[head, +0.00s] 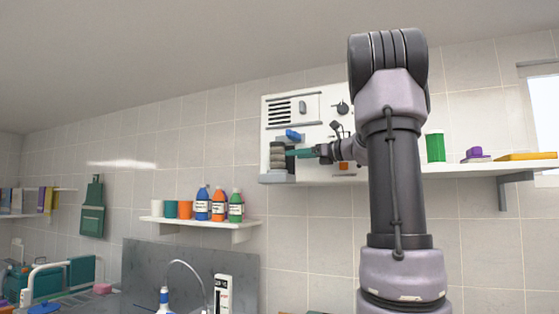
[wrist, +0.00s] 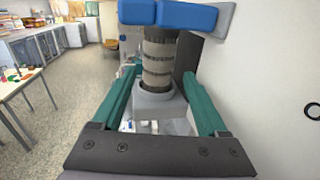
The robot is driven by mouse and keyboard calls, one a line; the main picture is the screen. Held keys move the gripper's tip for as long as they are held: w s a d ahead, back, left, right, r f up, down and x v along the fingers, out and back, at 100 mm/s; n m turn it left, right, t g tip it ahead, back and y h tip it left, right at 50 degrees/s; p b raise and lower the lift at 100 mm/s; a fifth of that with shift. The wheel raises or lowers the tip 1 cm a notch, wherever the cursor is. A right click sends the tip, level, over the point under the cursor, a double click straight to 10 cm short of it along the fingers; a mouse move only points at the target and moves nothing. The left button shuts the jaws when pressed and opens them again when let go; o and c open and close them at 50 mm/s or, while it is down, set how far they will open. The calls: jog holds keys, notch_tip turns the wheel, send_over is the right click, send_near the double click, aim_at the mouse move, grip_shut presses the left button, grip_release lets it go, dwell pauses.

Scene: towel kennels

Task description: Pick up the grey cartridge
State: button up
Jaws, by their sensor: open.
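The grey cartridge (head: 277,158) is a ribbed upright cylinder at the lower left of a white wall unit (head: 312,112). In the wrist view the cartridge (wrist: 158,62) stands in a grey holder (wrist: 158,105), under a blue lever or block (wrist: 185,15). The blue part (head: 293,134) also shows in the head view, above and right of the cartridge. My gripper (head: 291,154) reaches it from the right and is open. In the wrist view its teal fingers (wrist: 159,76) lie on either side of the cartridge. Whether they touch it I cannot tell.
A dark upright plate (wrist: 187,55) stands close behind the right finger in the wrist view. A shelf (head: 205,222) with bottles is below left. Another shelf (head: 455,168) holds a green container (head: 435,147) at the right. The room left of the cartridge is free.

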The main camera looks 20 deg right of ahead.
aim_at(284, 156)
jog(key=x, duration=0.9)
jog(key=shift+s+a, duration=0.1)
jog(key=c, duration=1.1)
jog(key=shift+r, duration=0.15)
